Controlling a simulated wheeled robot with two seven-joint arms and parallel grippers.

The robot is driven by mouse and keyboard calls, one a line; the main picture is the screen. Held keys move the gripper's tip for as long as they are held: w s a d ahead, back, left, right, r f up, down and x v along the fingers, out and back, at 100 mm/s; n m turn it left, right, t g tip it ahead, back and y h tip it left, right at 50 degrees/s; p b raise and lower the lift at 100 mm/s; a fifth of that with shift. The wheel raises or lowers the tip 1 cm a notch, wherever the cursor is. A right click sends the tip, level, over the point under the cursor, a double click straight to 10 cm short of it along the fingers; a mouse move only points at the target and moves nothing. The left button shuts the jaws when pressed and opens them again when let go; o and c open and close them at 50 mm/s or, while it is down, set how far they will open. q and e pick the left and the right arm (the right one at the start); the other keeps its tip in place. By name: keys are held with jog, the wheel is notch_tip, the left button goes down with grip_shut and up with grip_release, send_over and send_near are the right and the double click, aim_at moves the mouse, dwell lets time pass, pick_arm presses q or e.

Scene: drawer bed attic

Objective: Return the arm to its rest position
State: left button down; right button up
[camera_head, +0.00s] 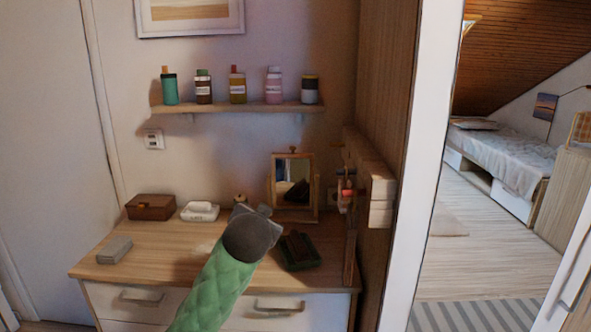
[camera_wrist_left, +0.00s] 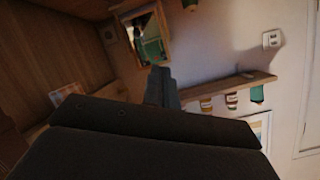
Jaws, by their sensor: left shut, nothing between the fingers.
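My left arm (camera_head: 212,291), in a green quilted cover, reaches up from the bottom over the wooden dresser (camera_head: 145,262). My left gripper (camera_head: 256,212) is dark grey and sits in front of the dresser top, below the small framed mirror (camera_head: 293,180). In the left wrist view its fingers (camera_wrist_left: 161,76) are together with nothing between them. That view is turned over, with the mirror (camera_wrist_left: 148,37) beyond the fingertips. The gripper hides part of the dresser top. My right gripper is in neither view.
On the dresser stand a brown box (camera_head: 150,207), a white soap dish (camera_head: 200,211), a grey block (camera_head: 115,250) and a dark green tray (camera_head: 300,252). A wall shelf (camera_head: 235,107) holds several bottles. A wooden rack (camera_head: 368,180) juts out at right. Beyond the doorway is open floor (camera_head: 470,265).

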pick_arm(q)
jog(key=s+a+f+n+g+h+p, duration=0.1)
jog(key=s+f+g, duration=0.5)
jog(key=s+f, duration=1.5)
jog(key=s+a+f+n+g+p, duration=0.1)
jog(key=s+a+f+g, duration=0.3)
jog(key=s+f, duration=1.8)
jog(key=shift+s+a+n+g+h, duration=0.15)
jog(key=shift+s+n+g+h, duration=0.25)
jog(key=shift+s+n+g, duration=0.55)
jog(key=shift+s+f, duration=0.1)
jog(key=shift+f, duration=0.05)
